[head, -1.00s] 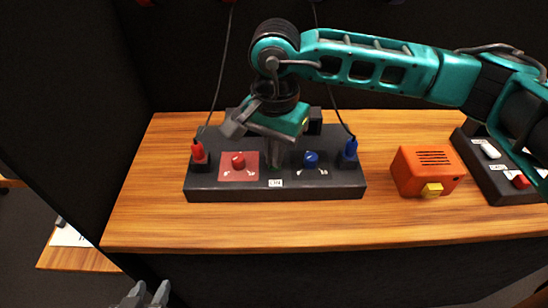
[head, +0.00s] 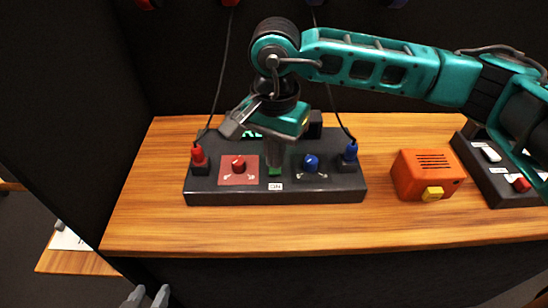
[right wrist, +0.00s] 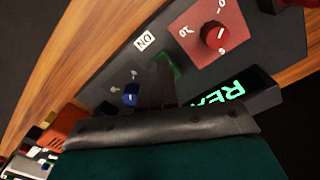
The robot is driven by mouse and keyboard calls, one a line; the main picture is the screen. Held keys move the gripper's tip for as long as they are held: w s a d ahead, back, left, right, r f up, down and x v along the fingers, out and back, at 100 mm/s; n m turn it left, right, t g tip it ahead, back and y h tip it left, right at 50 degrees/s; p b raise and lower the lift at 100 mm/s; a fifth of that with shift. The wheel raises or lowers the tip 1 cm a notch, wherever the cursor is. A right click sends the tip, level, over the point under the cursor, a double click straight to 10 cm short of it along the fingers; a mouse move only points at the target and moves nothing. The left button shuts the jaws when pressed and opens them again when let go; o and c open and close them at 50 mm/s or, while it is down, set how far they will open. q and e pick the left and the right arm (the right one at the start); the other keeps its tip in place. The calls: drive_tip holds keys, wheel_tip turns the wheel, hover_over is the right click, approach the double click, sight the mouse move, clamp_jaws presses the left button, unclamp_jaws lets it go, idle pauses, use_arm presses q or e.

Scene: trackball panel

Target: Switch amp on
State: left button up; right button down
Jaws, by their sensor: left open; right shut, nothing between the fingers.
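The dark amp panel (head: 325,190) stands on the wooden table. Between its red knob (head: 238,163) and blue knob (head: 311,163) is a green-lit switch (head: 275,171) above an "ON" label (head: 275,187). A display (head: 250,134) at the panel's back shows green letters, partly hidden by my arm; the right wrist view shows "REA" on it (right wrist: 222,98). My right gripper (head: 276,162) is shut and empty, pointing down with its tips at the green switch, partly covering it; contact cannot be told. My left gripper (head: 147,297) is open at the bottom edge, away from the panel.
A red plug (head: 198,154) and a blue plug (head: 350,151) with cables stand at the panel's ends. An orange box (head: 410,175) with a yellow button is to the right. Another dark panel (head: 485,178) is at far right. The table's front strip is clear.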

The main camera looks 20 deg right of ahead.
wheel_tip(320, 180, up, 6)
drive_tip(key=shift+f+p, duration=0.25)
drive_tip(key=shift+p, duration=0.85)
